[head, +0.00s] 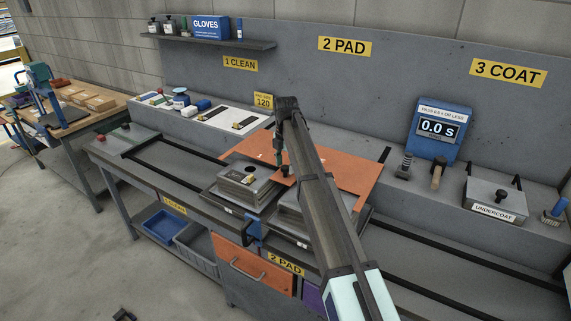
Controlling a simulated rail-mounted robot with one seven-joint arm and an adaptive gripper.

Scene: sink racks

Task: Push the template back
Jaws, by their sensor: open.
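A flat orange plate (347,178), which looks like the template, lies behind two metal blocks at the pad station. A small dark knob (286,171) stands near its front edge. My arm crosses in front of the plate and hides its middle. My gripper (282,163) points down close to the knob, over the plate's front part. Its fingers are open; whether they touch the knob is too small to tell.
A grey block (246,184) sits on a dark tray left of my arm; a second block (300,214) is partly hidden by it. Dark rails (170,178) run along the bench.

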